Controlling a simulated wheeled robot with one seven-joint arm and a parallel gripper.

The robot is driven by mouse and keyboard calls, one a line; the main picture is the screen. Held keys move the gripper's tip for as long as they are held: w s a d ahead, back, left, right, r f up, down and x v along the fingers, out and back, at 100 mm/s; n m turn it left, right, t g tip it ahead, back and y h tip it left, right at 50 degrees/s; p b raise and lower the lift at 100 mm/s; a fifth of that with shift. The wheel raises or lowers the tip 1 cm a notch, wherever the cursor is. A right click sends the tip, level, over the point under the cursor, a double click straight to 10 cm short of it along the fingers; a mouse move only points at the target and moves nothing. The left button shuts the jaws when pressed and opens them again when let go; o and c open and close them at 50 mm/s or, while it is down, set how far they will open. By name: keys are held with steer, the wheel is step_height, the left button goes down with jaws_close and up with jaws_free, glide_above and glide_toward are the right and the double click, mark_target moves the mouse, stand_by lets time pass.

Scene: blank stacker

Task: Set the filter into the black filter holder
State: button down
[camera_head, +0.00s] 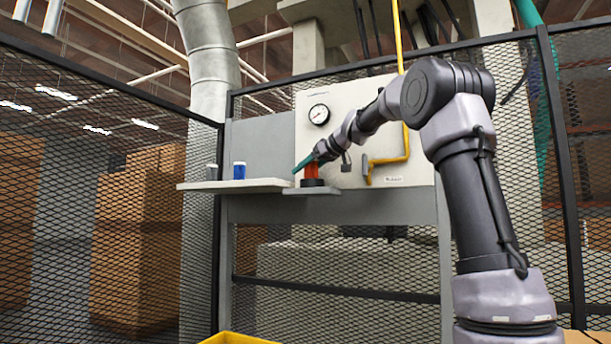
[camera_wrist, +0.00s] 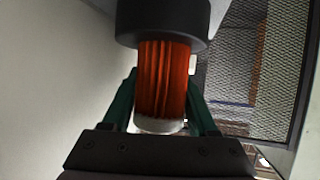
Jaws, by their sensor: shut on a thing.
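The filter (camera_head: 311,171) is an orange pleated cylinder. In the wrist view the filter (camera_wrist: 162,85) has a pale end cap at its lower end. My gripper (camera_head: 304,162) has green fingers and is shut on the filter; in the wrist view the fingers (camera_wrist: 161,92) stand on both sides of it. The black filter holder (camera_head: 312,183) is a low round ring on a small ledge, directly under the filter. In the wrist view the holder (camera_wrist: 162,22) meets the filter's far end. How deep that end sits in the holder is hidden. The filter looks upright.
A blue can (camera_head: 239,170) and a grey can (camera_head: 211,172) stand on the shelf (camera_head: 225,185) left of the holder. A pressure gauge (camera_head: 319,114) and a yellow pipe (camera_head: 391,160) are on the panel behind. Mesh fencing surrounds the area. A yellow bin (camera_head: 235,339) shows at the bottom.

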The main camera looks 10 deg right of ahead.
steer(key=shift+w+d+f, duration=0.1)
steer(key=shift+w+f, duration=0.1)
steer(key=shift+f, duration=0.5)
steer(key=shift+c, duration=2.2)
jaws_free()
steer(key=shift+f, duration=0.1)
